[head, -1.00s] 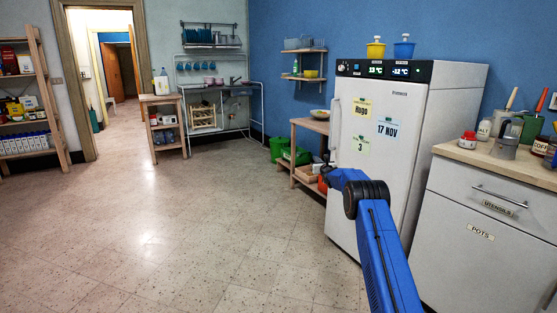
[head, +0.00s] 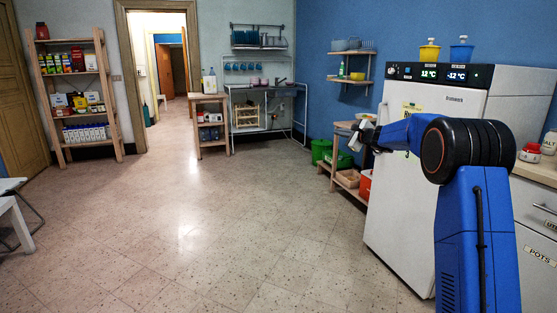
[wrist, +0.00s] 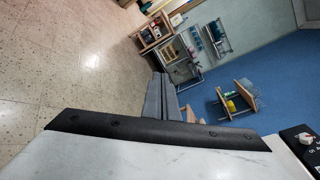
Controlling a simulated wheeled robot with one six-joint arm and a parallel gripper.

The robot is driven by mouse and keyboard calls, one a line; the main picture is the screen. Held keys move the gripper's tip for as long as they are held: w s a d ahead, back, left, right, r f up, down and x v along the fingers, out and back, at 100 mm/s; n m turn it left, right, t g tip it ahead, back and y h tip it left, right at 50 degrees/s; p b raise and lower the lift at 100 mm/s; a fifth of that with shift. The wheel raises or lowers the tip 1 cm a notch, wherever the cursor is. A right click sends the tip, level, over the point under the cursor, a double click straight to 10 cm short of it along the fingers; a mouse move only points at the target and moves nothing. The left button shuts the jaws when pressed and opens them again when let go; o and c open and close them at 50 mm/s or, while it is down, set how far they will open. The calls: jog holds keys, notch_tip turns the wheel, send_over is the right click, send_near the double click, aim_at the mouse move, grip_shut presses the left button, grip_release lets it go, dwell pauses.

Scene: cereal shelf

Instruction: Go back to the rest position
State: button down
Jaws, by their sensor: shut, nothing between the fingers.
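My gripper (head: 362,138) is at the end of my blue arm, in front of the left part of the white fridge (head: 400,220) in the head view. It holds nothing. In the wrist view my gripper's grey fingers (wrist: 163,98) are together, pointing out over the room. A pale surface with a dark edge strip (wrist: 150,132) fills the bottom of that view. My arm hides part of the fridge front and its notes.
The fridge and a white counter cabinet (head: 537,250) stand at the right. A low wooden stand (head: 346,178) is left of the fridge. A shelf rack (head: 78,100) stands at the far left, and a pale stool (head: 18,225) at the left edge. The middle floor is clear.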

jog(key=s+a+n+g, duration=0.2)
jog(key=s+a+n, duration=0.15)
jog(key=s, duration=0.95)
jog(key=s+a+r+n+g, duration=0.1)
jog(key=s+a+n+g, duration=0.2)
jog(key=s, duration=0.9)
jog(key=s+a+n+g, duration=0.1)
jog(key=s+a+n, duration=0.3)
jog(key=s, duration=0.9)
jog(key=s+d+f+n+g+h, duration=0.1)
jog(key=s+f, duration=0.5)
jog(key=s, duration=0.7)
jog(key=s+d+f+n+g+h, duration=0.1)
jog(key=s+d+f+n+h, duration=0.2)
jog(key=s, duration=1)
jog(key=s+d+f+n+g+h, duration=0.2)
jog(key=s+d+f+n, duration=0.4)
jog(key=s, duration=0.8)
notch_tip(320, 180, down, 3)
jog(key=shift+d+f+h, duration=0.2)
jog(key=shift+d+h, duration=0.4)
jog(key=shift+d, duration=0.4)
jog(key=shift+s, duration=0.1)
